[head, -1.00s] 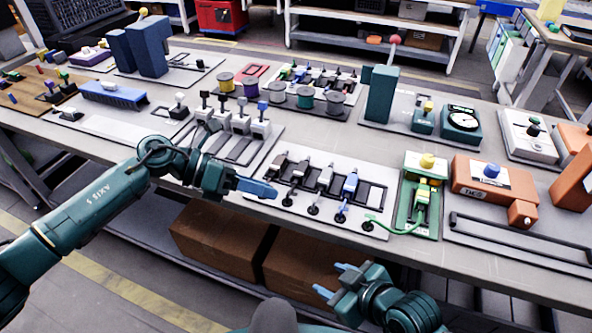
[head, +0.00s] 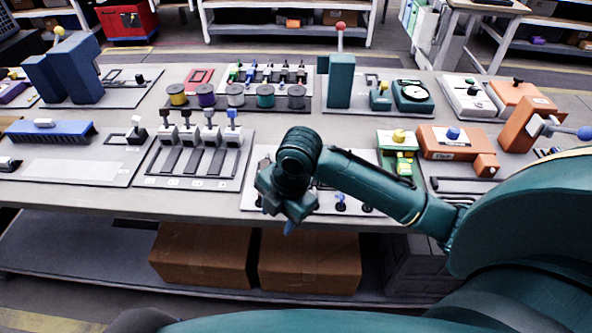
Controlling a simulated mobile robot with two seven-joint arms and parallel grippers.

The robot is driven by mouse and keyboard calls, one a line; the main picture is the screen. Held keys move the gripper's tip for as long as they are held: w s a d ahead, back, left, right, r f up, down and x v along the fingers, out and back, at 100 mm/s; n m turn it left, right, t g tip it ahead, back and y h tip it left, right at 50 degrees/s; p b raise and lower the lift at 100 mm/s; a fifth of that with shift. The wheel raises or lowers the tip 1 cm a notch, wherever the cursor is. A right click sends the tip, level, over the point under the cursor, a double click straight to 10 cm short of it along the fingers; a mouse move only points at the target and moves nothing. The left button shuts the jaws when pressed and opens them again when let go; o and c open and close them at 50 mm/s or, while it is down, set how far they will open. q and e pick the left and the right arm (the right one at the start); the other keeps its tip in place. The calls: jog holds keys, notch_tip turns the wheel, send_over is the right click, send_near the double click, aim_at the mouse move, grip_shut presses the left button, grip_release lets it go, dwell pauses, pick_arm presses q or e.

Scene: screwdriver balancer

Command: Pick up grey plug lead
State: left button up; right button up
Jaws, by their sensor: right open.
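The white plug-lead board (head: 252,178) lies at the front of the bench in the head view, largely covered by my right arm. The grey plug lead is hidden behind my arm. A blue plug lead end (head: 341,206) shows at the board's front edge, right of my gripper. My right gripper (head: 277,216) is open and points down over the left front part of the board. My left gripper is out of view.
A switch panel with several levers (head: 190,180) lies left of the board. A green fixture (head: 398,150) and an orange box (head: 450,143) stand to the right. Several spools (head: 235,95) stand behind. Cardboard boxes (head: 310,262) sit below the bench.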

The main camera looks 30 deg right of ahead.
jog(key=w+d+r+n, duration=0.1)
jog(key=d, duration=0.1)
jog(key=w+d+r+n+h, duration=0.1)
jog(key=w+d+r, duration=0.1)
jog(key=w+d+r+n+g, duration=0.1)
jog(key=w+d+r+n, duration=0.1)
jog(key=d, duration=0.1)
jog(key=shift+w+r+h, duration=0.15)
jog(key=shift+h, duration=0.15)
jog(key=w+d+r+n, duration=0.3)
jog(key=d+r, duration=0.5)
jog(key=shift+n+g, duration=0.3)
jog(key=shift+g, duration=0.1)
jog(key=f, duration=0.8)
jog(key=shift+a, duration=0.3)
jog(key=shift+w+a+f, duration=0.15)
jog(key=shift+f, duration=1.2)
jog(key=shift+w+a+f, duration=0.1)
jog(key=shift+w+f, duration=0.05)
jog(key=shift+f, duration=1.2)
jog(key=c, duration=1)
jog(key=shift+r, duration=0.1)
